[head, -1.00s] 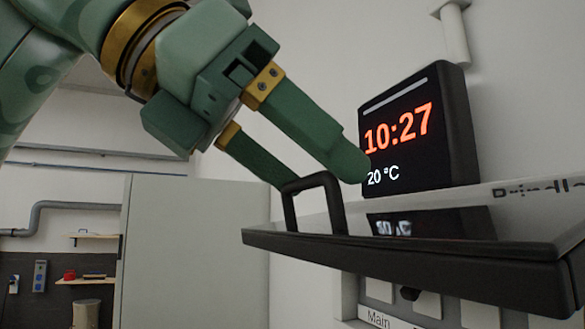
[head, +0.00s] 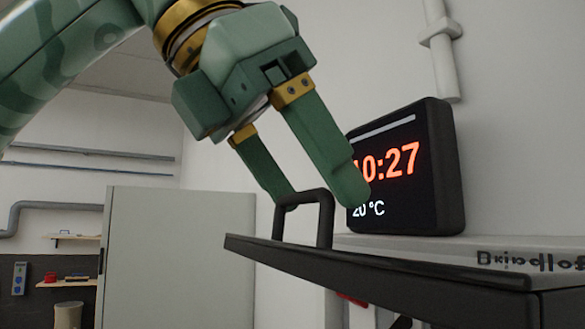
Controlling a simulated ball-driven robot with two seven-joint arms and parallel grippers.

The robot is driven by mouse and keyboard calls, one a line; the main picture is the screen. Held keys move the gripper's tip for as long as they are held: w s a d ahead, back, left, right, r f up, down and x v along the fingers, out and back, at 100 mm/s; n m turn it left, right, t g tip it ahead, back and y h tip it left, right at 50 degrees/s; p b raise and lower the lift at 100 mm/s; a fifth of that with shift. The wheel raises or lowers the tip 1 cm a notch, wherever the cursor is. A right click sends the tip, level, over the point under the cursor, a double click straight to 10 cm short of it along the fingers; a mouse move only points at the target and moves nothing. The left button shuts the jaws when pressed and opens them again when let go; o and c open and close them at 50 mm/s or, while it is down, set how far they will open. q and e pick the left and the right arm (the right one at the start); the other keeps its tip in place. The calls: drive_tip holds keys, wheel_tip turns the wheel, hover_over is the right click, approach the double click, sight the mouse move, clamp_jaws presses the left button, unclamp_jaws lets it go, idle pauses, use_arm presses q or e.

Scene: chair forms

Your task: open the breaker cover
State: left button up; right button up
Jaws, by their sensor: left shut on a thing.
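The breaker cover (head: 370,277) is a dark panel swung up and out from the breaker box (head: 440,246), seen nearly edge-on. A black loop handle (head: 325,222) stands on its top near the left end. My left gripper (head: 318,198) comes down from the upper left, with its two green fingers around the handle and shut on it. The inside of the box is mostly hidden behind the cover. My right gripper is not in view.
A black clock display (head: 405,168) stands on top of the box, close to my left gripper's fingers. A grey cabinet (head: 175,255) stands at the left. A white pipe (head: 443,50) runs down the wall at the upper right.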

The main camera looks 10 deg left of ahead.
use_arm(q)
drive_tip(key=shift+f, duration=0.2)
drive_tip(key=o, duration=1.3)
drive_tip(key=shift+o, duration=0.2)
drive_tip(key=shift+w+d, duration=0.3)
drive_tip(key=shift+d, duration=0.05)
drive_tip(key=shift+s+a+r, duration=0.25)
drive_tip(key=shift+a, duration=0.05)
drive_tip(key=v, duration=1.5)
drive_tip(key=shift+r, duration=0.35)
